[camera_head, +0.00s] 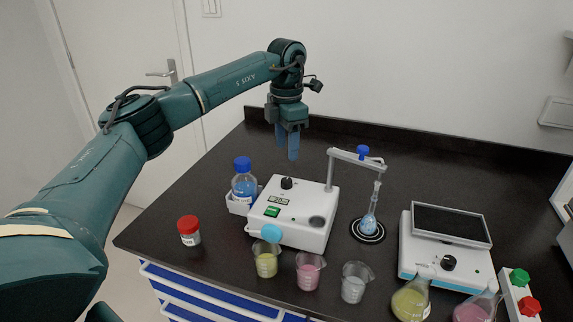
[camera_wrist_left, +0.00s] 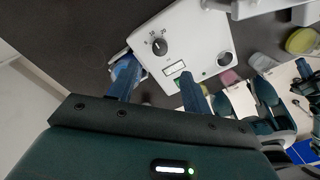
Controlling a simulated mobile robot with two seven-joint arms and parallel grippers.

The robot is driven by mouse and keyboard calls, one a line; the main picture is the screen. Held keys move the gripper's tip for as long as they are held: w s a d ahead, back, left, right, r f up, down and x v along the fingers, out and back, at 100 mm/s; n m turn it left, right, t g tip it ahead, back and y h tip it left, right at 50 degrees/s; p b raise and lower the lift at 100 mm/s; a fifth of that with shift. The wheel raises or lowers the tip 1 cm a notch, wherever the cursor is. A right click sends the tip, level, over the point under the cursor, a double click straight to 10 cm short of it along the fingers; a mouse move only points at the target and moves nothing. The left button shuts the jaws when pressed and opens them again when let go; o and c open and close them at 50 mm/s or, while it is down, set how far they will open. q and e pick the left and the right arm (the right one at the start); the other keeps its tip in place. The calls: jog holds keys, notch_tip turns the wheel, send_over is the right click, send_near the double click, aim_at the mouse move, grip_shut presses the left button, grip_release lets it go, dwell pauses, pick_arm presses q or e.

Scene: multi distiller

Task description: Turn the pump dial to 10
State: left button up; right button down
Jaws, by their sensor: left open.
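The pump (camera_head: 292,213) is a white box on the dark bench, with a black dial (camera_head: 287,183) near its back left, a small display and a green switch (camera_head: 272,212). In the left wrist view the dial (camera_wrist_left: 160,46) has numbers printed round it, including 10 and 20. Where its pointer sits is too small to tell. My left gripper (camera_head: 287,146) hangs fingers down above and behind the dial, apart from it. In the left wrist view its blue fingers (camera_wrist_left: 156,88) are spread with nothing between them, and the dial lies beyond their tips. My right gripper is not in view.
A blue-capped bottle (camera_head: 243,185) stands left of the pump. A stand arm (camera_head: 352,156) and flask (camera_head: 370,218) are right. Beakers (camera_head: 310,270) stand in front, with a red-capped jar (camera_head: 189,231) at front left. The back left bench is clear.

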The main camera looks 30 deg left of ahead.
pick_arm(q)
notch_tip(320, 180, up, 4)
jog(key=shift+f, duration=0.1)
dwell(0.6)
